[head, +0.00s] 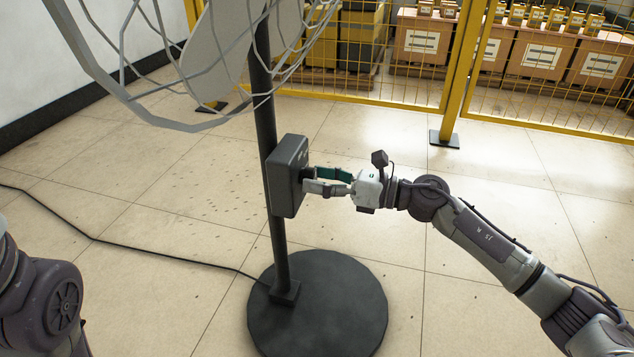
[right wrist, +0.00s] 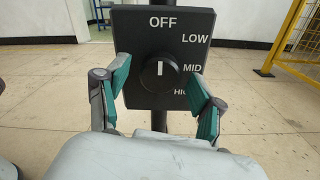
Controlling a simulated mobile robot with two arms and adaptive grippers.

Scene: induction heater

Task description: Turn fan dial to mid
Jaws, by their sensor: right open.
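The fan dial (right wrist: 160,76) is a round black knob on a black control box (right wrist: 137,24), which also shows in the head view (head: 287,176). The box is marked OFF, LOW, MID and HIGH in white. The dial's white mark is upright, toward OFF. My right gripper (head: 309,179) is open in front of the box, with one finger on each side of the dial. In the right wrist view, the gripper (right wrist: 162,82) shows gaps between its fingers and the dial. My left gripper is out of view.
The box sits on the fan's dark pole (head: 264,110) above a round black base (head: 320,310). The wire fan cage (head: 130,98) is overhead. A black cable (head: 130,245) crosses the floor at left. A yellow fence (head: 455,80) stands behind.

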